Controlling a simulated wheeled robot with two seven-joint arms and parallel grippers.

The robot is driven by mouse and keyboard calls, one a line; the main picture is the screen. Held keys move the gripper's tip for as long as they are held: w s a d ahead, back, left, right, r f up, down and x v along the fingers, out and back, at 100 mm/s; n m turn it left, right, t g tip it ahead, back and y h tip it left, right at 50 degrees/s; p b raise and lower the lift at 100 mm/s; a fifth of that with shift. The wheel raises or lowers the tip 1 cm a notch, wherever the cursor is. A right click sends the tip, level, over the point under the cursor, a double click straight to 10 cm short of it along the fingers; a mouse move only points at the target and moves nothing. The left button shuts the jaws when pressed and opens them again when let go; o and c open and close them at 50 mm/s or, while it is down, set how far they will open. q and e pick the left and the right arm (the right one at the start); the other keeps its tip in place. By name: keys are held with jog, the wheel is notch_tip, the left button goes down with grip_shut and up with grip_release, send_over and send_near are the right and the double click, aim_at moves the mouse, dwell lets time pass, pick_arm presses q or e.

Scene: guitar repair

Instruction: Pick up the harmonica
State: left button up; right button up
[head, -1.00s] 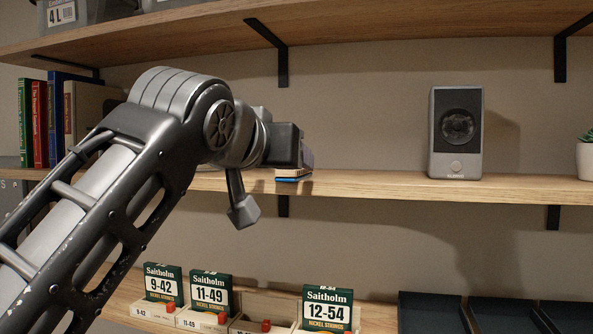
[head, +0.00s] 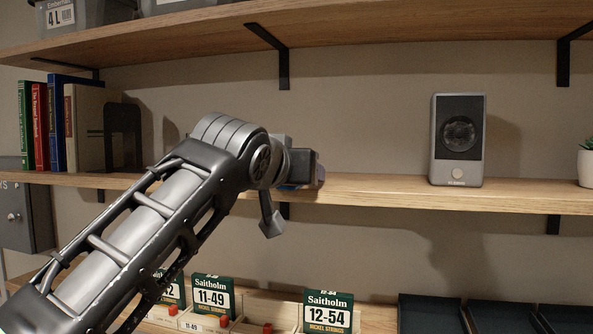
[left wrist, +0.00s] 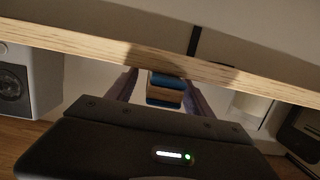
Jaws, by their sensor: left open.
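The harmonica shows in the left wrist view as a small block with blue and pale wood-coloured bands (left wrist: 166,88). It lies between the two fingers of my left gripper (left wrist: 162,92), which stand apart on either side of it. I cannot tell whether either finger touches it. In the head view my left gripper (head: 318,171) is at the front edge of the middle shelf, and its body hides the harmonica almost wholly. My right gripper is in neither view.
The middle shelf (head: 380,189) carries a grey speaker (head: 458,140) to the right and books (head: 60,125) with a black bookend (head: 123,135) to the left. The upper shelf (head: 380,30) runs above. String boxes (head: 328,311) stand below. The shelf between gripper and speaker is clear.

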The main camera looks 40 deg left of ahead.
pick_arm(q)
jog(key=shift+w, duration=0.1)
jog(key=shift+c, duration=0.4)
grip_shut()
dwell(0.6)
